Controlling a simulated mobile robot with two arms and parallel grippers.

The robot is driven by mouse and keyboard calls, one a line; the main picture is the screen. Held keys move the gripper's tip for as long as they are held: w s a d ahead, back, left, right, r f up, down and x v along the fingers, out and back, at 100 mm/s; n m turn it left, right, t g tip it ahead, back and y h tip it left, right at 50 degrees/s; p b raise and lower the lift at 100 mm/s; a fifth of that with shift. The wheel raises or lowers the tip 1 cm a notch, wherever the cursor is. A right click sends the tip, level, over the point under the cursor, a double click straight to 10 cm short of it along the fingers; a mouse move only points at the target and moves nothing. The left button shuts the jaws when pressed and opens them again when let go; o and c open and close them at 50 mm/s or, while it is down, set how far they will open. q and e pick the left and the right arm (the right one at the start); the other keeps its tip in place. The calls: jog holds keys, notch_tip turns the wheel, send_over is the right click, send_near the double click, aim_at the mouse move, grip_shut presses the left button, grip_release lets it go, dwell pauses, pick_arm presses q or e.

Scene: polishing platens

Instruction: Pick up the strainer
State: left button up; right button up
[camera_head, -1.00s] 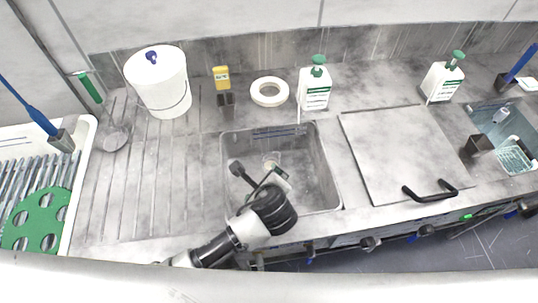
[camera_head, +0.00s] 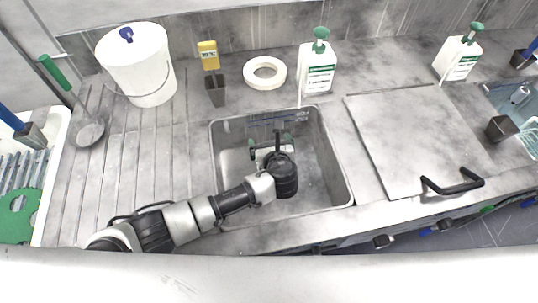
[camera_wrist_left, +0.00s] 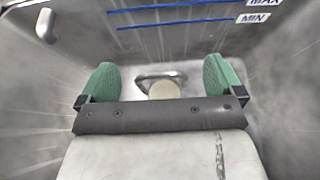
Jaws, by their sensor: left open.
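My left gripper (camera_head: 270,142) reaches into the sink (camera_head: 322,168) with its two green fingertips spread apart. In the left wrist view the fingertips (camera_wrist_left: 161,68) are open, with nothing between them. Beyond them in the sink shows a pale round piece (camera_wrist_left: 164,90) with a bent metal loop (camera_wrist_left: 150,80) beside it; its lower edge is hidden by my gripper, and I cannot tell for sure whether it is the strainer. A round metal ladle-like tool (camera_head: 90,132) with a green handle (camera_head: 55,72) rests at the left of the drainboard. My right gripper is out of view.
A metal lid (camera_head: 405,140) with a black handle lies to the right. The sink walls surround my gripper.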

pick_arm(q)
jog(key=shift+w+a+f, duration=0.1)
jog(key=shift+w+f, duration=0.2)
jog(key=shift+w, duration=0.25)
jog(key=c, duration=1.3)
jog(key=shift+r, duration=0.1)
